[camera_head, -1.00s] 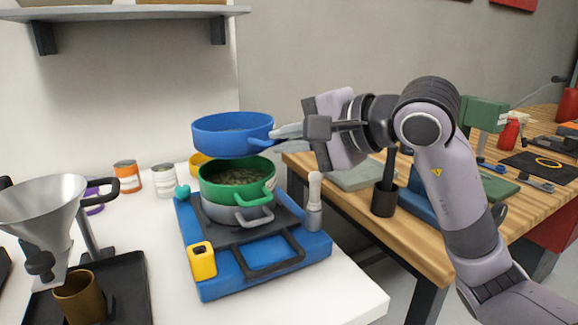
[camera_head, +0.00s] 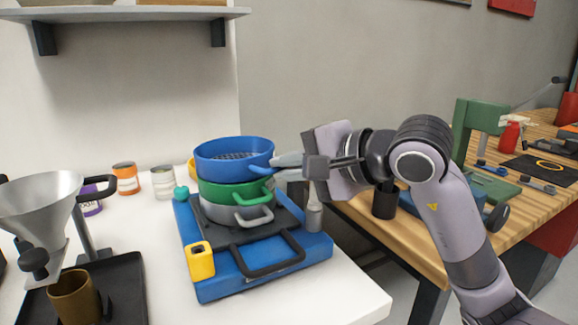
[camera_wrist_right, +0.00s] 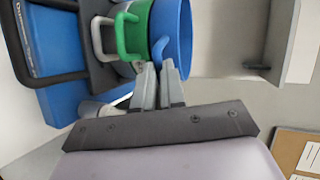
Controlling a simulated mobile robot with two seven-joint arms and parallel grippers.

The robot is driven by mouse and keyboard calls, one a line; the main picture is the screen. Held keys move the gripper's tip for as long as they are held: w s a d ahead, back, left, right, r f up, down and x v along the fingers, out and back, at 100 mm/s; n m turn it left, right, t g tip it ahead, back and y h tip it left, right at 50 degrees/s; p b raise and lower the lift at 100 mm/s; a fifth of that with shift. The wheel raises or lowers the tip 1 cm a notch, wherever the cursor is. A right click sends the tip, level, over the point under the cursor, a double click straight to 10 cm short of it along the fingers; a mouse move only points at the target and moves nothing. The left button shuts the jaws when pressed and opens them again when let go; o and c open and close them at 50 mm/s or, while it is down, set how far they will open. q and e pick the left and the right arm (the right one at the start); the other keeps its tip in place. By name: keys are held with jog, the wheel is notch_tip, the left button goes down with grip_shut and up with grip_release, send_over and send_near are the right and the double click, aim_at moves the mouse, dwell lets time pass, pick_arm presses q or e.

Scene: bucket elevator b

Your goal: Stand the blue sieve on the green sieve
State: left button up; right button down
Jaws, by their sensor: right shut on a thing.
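The blue sieve (camera_head: 233,157) sits level at the top of the stack in the head view, directly over the green sieve (camera_head: 236,192), with no visible gap. Below the green sieve is a grey sieve (camera_head: 222,213) on the blue shaker base (camera_head: 213,284). My right gripper (camera_head: 274,166) comes from the right and is shut on the blue sieve's handle. In the right wrist view the fingers (camera_wrist_right: 158,72) reach the blue sieve (camera_wrist_right: 176,30), which lies against the green sieve (camera_wrist_right: 131,36). My left gripper is not in view.
A yellow block (camera_head: 200,261) is at the base's front left. A metal funnel (camera_head: 40,208) and brown cup (camera_head: 75,297) stand at the left. A wooden workbench (camera_head: 420,235) is at the right.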

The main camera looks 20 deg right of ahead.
jog(key=c, duration=1.2)
grip_release()
jog(key=shift+r+p, duration=0.45)
jog(key=shift+p, duration=0.15)
jog(key=b+v, duration=0.1)
jog(key=v, duration=1.1)
jog(key=shift+s, duration=0.1)
